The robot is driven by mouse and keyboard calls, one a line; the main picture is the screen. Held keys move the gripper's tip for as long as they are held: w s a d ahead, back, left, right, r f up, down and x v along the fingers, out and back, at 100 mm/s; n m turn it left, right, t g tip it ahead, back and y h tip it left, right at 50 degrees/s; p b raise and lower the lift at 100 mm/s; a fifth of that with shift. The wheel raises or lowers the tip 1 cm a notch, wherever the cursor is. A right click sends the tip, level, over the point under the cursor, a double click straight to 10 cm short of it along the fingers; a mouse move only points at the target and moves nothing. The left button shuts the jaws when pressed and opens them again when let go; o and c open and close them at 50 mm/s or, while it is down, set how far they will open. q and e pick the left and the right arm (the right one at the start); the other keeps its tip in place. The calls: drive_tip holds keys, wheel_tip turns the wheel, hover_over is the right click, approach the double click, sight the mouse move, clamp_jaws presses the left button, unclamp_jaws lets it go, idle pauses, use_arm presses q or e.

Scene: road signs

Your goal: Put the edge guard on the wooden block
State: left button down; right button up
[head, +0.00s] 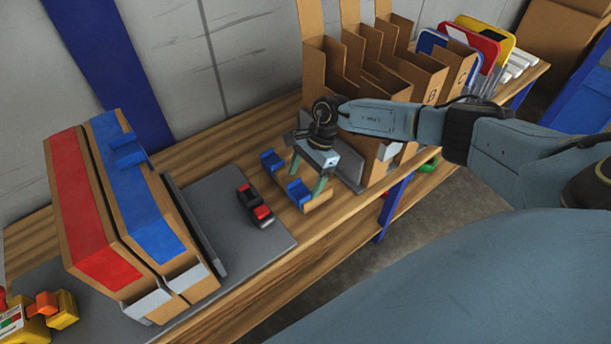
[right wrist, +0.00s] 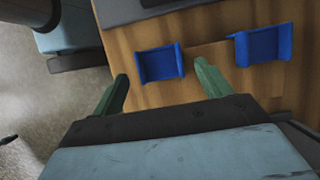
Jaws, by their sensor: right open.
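Two blue edge guards lie at a wooden block on the table. One guard (head: 299,192) is nearer the table's front edge; it also shows in the right wrist view (right wrist: 160,63). The other guard (head: 271,161) is farther back, at the right in the right wrist view (right wrist: 262,45). The wooden block (right wrist: 212,58) shows between them, close in colour to the tabletop. I cannot tell how firmly either guard sits on it. My right gripper (head: 308,178) is open above the nearer guard, its green fingers on either side of it. My left gripper is out of view.
A grey mat (head: 225,205) with a black and red item (head: 255,205) lies left of the block. Cardboard holders (head: 365,70) stand close behind and right of the gripper. The table's front edge is near.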

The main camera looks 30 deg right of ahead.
drive_tip(key=shift+r, duration=0.15)
drive_tip(key=shift+r+p, duration=0.6)
drive_tip(key=shift+p, duration=0.25)
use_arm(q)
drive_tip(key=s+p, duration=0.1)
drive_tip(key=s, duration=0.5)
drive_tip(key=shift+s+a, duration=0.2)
use_arm(e)
drive_tip(key=v, duration=1.1)
drive_tip(key=shift+d+r, duration=0.15)
drive_tip(key=shift+r, duration=0.2)
